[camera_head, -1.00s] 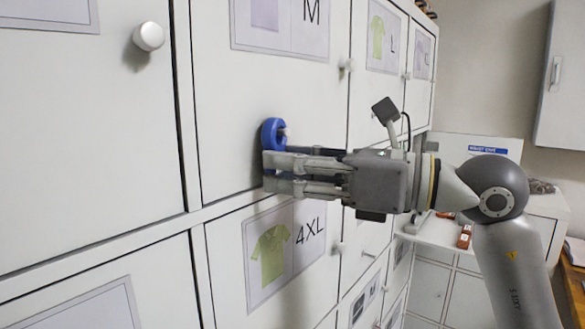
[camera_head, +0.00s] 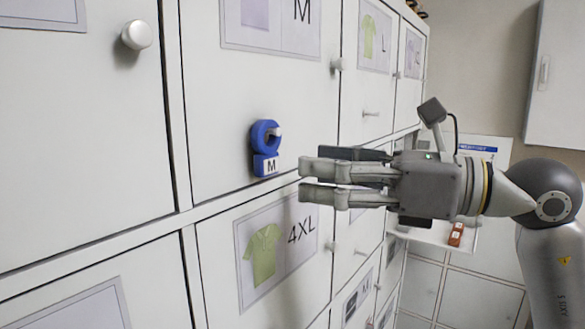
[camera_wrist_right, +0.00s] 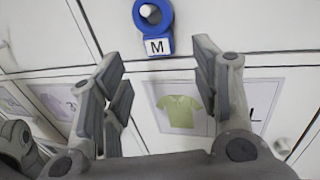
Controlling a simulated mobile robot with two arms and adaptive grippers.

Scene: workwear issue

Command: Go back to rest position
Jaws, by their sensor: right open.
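My right gripper (camera_head: 310,180) is open and empty, in front of the white lockers and apart from them. It also shows in the right wrist view (camera_wrist_right: 158,85), with its fingers spread. A blue ring tag (camera_head: 265,148) with a white label reading M hangs on a small knob on the locker door marked M (camera_head: 225,95). In the right wrist view the blue tag (camera_wrist_right: 154,28) is beyond the fingertips, with nothing touching it. My left gripper is not in view.
Other locker doors carry shirt pictures, such as the 4XL door (camera_head: 215,235) below. Round white knobs (camera_head: 137,34) stick out from the doors. A white shelf (camera_head: 425,237) with an orange-brown item (camera_head: 456,234) is behind my right arm. A wall cabinet (camera_head: 560,75) hangs at the upper right.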

